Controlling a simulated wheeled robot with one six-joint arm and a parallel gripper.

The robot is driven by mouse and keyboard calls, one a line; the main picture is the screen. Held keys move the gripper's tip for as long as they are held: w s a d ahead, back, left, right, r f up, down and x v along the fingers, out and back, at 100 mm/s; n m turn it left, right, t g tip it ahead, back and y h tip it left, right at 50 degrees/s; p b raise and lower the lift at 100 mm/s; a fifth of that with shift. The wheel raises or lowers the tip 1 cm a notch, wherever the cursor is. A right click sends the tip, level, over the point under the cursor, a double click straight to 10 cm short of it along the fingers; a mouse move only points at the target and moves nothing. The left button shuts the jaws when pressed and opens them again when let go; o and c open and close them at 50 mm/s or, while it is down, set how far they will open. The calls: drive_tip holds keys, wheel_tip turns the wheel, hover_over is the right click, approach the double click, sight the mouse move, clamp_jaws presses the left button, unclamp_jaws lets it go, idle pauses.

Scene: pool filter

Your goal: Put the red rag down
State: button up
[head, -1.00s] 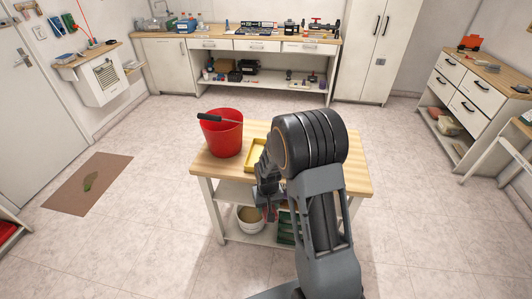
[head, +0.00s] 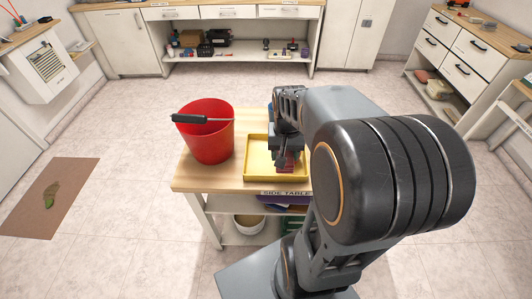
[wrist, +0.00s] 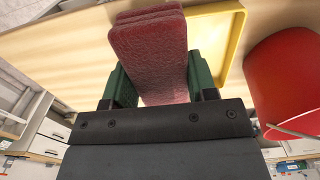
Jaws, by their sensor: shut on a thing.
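My gripper (head: 284,158) is over the right part of a yellow tray (head: 257,158) on the side table (head: 200,177). It is shut on the red rag, a dull red, folded-looking piece (wrist: 150,55) between its green fingers in the wrist view. In the head view only a small part of the rag (head: 291,166) shows below the gripper. The tray also shows in the wrist view (wrist: 222,30), beside and behind the rag. I cannot tell whether the rag touches the tray floor. My arm hides the table's right side.
A red bucket (head: 209,140) with a dark-handled tool (head: 190,118) across its rim stands left of the tray. A white bucket (head: 249,223) sits on the lower shelf. A brown mat (head: 35,210) with a green item lies on the floor at left. The tray's left part looks empty.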

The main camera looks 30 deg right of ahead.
drive_tip(key=w+f, duration=0.3)
drive_tip(key=w, duration=0.4)
hover_over(262, 159)
drive_tip(key=f, duration=0.5)
drive_tip(key=shift+s+f, duration=0.2)
drive_tip(key=shift+f, duration=0.1)
drive_tip(key=shift+w+f, duration=0.15)
drive_tip(key=shift+f, duration=0.1)
drive_tip(key=shift+w+f, duration=0.1)
drive_tip(key=shift+f, duration=1.55)
drive_tip(key=shift+f, duration=0.2)
drive_tip(key=o, duration=0.9)
drive_tip(key=shift+r, duration=0.15)
